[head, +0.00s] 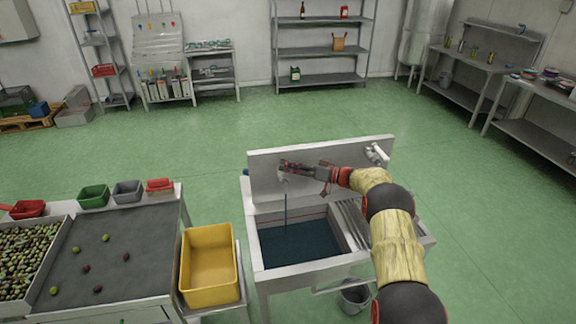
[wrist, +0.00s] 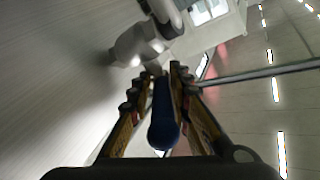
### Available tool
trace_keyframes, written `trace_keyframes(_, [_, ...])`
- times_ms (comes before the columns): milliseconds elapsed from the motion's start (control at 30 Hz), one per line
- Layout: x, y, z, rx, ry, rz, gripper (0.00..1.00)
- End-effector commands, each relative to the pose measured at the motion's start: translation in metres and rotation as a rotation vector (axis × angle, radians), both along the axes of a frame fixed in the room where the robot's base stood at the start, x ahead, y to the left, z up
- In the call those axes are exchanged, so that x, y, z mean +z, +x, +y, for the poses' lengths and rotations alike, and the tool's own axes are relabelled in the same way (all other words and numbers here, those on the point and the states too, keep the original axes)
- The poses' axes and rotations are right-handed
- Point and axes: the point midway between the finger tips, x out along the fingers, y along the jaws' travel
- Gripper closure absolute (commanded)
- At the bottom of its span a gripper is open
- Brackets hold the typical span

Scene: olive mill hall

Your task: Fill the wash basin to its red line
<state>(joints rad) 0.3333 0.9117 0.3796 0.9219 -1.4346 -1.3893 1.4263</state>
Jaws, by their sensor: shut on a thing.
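The steel wash basin (head: 255,241) stands in front of me with dark blue water (head: 300,247) in it. A faint reddish line (head: 305,219) shows on its inner back wall, a little above the water. A thin blue stream (head: 286,210) falls from the tap (head: 282,177) on the backsplash into the basin. My gripper (head: 284,164) is at the tap, its fingers shut on a blue lever. In the wrist view the blue lever (wrist: 163,120) lies between the fingers, with the pale tap body (wrist: 140,45) beyond. The fingers hide the lever in the head view.
A ribbed drainboard (head: 352,222) and a white fitting (head: 377,153) are at the basin's right. A grey bucket (head: 355,296) stands below. A yellow crate (head: 210,265) and a sorting table (head: 130,245) with olives are at left. The green floor behind is clear.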

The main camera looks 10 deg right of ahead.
Motion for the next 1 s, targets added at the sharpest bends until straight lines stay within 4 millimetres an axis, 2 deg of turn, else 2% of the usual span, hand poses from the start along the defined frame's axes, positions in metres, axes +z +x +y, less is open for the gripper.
trace_keyframes(300, [0.0021,0.001,0.0001,0.079,0.001,-0.004,1.0])
trace_keyframes(800, [0.0025,0.0012,0.0001,0.09,0.001,-0.004,1.0])
trace_keyframes(833, [0.0025,0.0012,0.0001,0.09,0.001,-0.004,0.8])
trace_keyframes(1000, [0.0021,0.0011,0.0,0.089,0.0,-0.003,0.71])
